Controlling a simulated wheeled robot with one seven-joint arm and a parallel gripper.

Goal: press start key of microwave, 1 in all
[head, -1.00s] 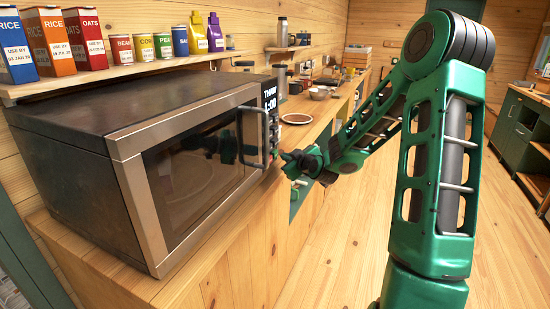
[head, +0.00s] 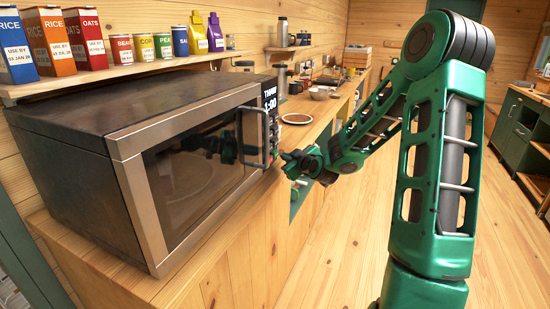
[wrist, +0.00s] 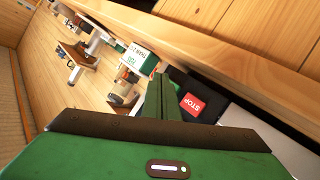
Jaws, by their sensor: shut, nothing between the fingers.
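The microwave (head: 135,130) stands on a wooden counter with its door shut. My gripper (head: 285,157) is at the lower part of this panel. In the wrist view, my gripper's green fingers (wrist: 160,92) are together and empty, pointing at the panel. A red STOP key (wrist: 193,104) lies just right of the fingers. Whether the fingertips touch the panel is unclear.
The door handle (head: 241,140) sticks out left of my gripper. A shelf (head: 120,75) with boxes and cans runs above the microwave. A plate (head: 296,119) and a bowl (head: 319,93) are on the counter beyond. The floor (head: 345,250) at right is clear.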

